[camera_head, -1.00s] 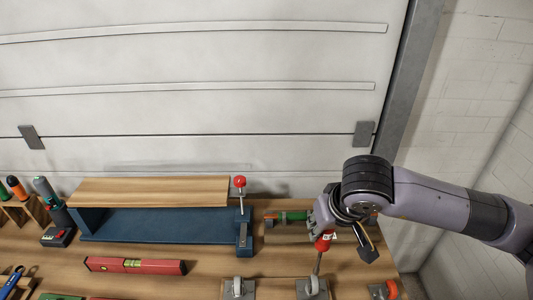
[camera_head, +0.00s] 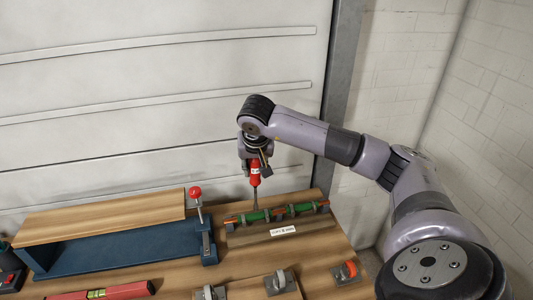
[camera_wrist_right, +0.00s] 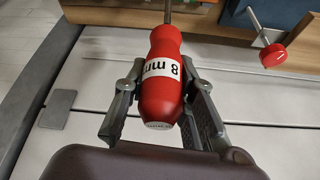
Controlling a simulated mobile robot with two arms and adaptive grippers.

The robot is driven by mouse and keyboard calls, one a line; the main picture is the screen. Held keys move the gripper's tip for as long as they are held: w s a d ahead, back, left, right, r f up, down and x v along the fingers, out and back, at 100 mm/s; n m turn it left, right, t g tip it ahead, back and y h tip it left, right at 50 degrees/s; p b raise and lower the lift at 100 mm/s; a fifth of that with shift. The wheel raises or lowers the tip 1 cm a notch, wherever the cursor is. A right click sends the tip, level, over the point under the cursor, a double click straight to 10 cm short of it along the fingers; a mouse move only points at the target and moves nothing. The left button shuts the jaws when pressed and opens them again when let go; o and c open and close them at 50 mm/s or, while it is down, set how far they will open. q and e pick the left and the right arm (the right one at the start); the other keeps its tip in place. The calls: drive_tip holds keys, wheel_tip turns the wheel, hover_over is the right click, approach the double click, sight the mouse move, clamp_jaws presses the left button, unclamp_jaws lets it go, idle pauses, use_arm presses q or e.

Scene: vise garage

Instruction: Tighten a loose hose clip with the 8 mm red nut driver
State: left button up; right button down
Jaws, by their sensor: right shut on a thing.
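My right gripper (camera_head: 254,163) is shut on the handle of the red nut driver (camera_head: 255,177), shaft pointing down. In the right wrist view, the red handle (camera_wrist_right: 160,95) with its "8 mm" label sits between the fingers. A green hose (camera_head: 285,211) with several clips lies across dark supports on a wooden board at the back right of the bench. The driver's tip is at the left part of the hose. I cannot tell whether it touches a clip, or which clip is loose. My left gripper is not in view.
A blue vise-like frame (camera_head: 120,245) with a wooden plank and a red-knobbed lever (camera_head: 196,192) stands left of the hose. Small blocks with rings (camera_head: 281,280) line the front, one with an orange ring (camera_head: 346,270). A red level (camera_head: 105,291) lies front left. The garage door is behind.

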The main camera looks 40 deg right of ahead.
drive_tip(key=d+f+m+b, duration=0.1)
drive_tip(key=d+f+b, duration=0.2)
drive_tip(key=d+f, duration=0.1)
drive_tip(key=shift+d+f+b, duration=0.35)
drive_tip(key=shift+f, duration=0.15)
drive_tip(key=shift+h, duration=0.3)
drive_tip(key=n+y, duration=0.1)
drive_tip(key=n, duration=0.2)
drive_tip(key=n+y, duration=0.1)
drive_tip(key=n, duration=0.1)
drive_tip(key=a+n+t+y, duration=0.1)
drive_tip(key=n, duration=0.2)
drive_tip(key=shift+w+n, duration=0.15)
drive_tip(key=shift+n, duration=0.15)
